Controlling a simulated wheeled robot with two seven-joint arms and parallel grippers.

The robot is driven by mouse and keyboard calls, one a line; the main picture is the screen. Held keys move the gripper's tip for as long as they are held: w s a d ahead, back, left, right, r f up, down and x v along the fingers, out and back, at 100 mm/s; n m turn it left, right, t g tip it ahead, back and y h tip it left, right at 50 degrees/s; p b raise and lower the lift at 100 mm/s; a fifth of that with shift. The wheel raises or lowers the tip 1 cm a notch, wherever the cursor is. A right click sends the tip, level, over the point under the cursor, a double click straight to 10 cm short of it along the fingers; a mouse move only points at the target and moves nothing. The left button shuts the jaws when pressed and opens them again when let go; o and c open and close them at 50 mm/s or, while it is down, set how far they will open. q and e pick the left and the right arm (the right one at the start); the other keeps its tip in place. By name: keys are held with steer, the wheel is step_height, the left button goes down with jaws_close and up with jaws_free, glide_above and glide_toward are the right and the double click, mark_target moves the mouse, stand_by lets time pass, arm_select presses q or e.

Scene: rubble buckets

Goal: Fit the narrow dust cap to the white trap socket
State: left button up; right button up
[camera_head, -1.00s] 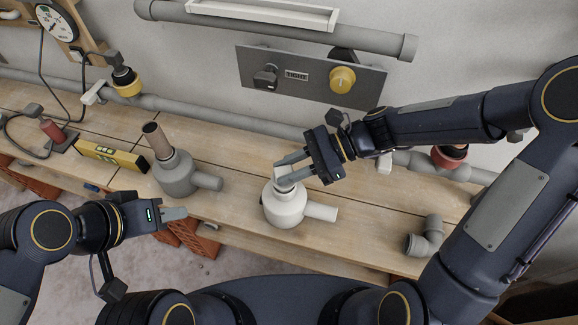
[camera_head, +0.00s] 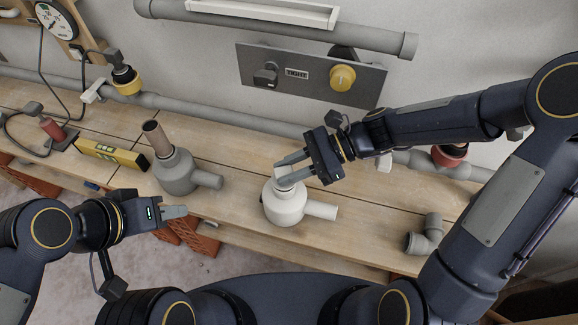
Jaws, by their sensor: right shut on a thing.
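The white trap (camera_head: 287,208) stands on the wooden bench, with its side pipe pointing right and its socket facing up. My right gripper (camera_head: 283,169) is at the socket, shut on a small pale piece (camera_head: 282,174) that looks like the narrow dust cap. The piece is at the socket mouth. The fingers partly hide it, and I cannot tell whether it is seated or only resting there. My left gripper (camera_head: 180,215) is over the front edge of the bench, away from the trap. It appears empty, but I cannot tell whether its fingers are open or shut.
A grey trap (camera_head: 177,178) with a brown tube (camera_head: 157,139) in its top stands to the left. A yellow level (camera_head: 110,154) lies further left. A grey elbow pipe (camera_head: 425,238) lies at the right. The bench (camera_head: 365,225) between the white trap and elbow is clear.

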steer(key=shift+f, duration=0.4)
steer(key=shift+r, duration=0.1)
steer(key=o, duration=1.1)
steer(key=v, duration=0.8)
steer(key=shift+a, duration=0.1)
